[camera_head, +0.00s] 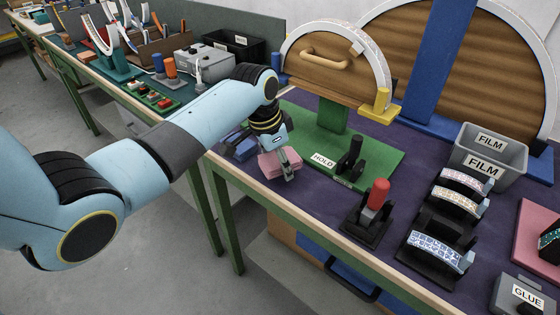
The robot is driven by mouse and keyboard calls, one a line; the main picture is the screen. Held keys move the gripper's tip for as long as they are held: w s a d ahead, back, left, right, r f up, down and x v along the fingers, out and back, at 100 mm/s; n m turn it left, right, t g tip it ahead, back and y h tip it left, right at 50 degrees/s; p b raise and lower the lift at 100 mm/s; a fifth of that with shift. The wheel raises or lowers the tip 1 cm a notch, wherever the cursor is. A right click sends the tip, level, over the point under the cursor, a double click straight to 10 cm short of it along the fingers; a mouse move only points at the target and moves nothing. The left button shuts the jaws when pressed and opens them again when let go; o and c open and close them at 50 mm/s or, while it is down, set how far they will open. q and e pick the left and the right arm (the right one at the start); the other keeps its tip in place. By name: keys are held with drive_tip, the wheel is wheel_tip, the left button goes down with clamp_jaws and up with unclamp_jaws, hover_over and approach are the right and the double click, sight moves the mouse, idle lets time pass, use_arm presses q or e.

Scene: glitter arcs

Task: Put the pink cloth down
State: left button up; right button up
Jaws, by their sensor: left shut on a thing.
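The pink cloth (271,165) is a small folded block near the front edge of the bench, just left of the green board. My left gripper (288,172) comes down over it with its fingers pointing down, shut on the cloth's right side. Whether the cloth rests on the purple mat or hangs just above it, I cannot tell. A similar folded blue cloth (240,143) lies behind and left of it, partly hidden by my arm. My right gripper is not in view.
A green board (375,157) marked HOLD carries a wooden half-disc (322,73) and black clamps. A red-handled tool (376,200) stands to the right. Several glitter arcs on black stands (440,252) and a grey FILM bin (487,153) stand farther right. Purple mat (315,205) is bare near the front edge.

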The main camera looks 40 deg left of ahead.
sight(269, 163)
use_arm(q)
drive_tip(key=shift+f, duration=0.25)
drive_tip(key=shift+f, duration=0.35)
drive_tip(key=o, duration=1.6)
drive_tip(key=p+v, duration=0.1)
drive_tip(key=v, duration=1.2)
drive_tip(key=shift+w+r, duration=0.15)
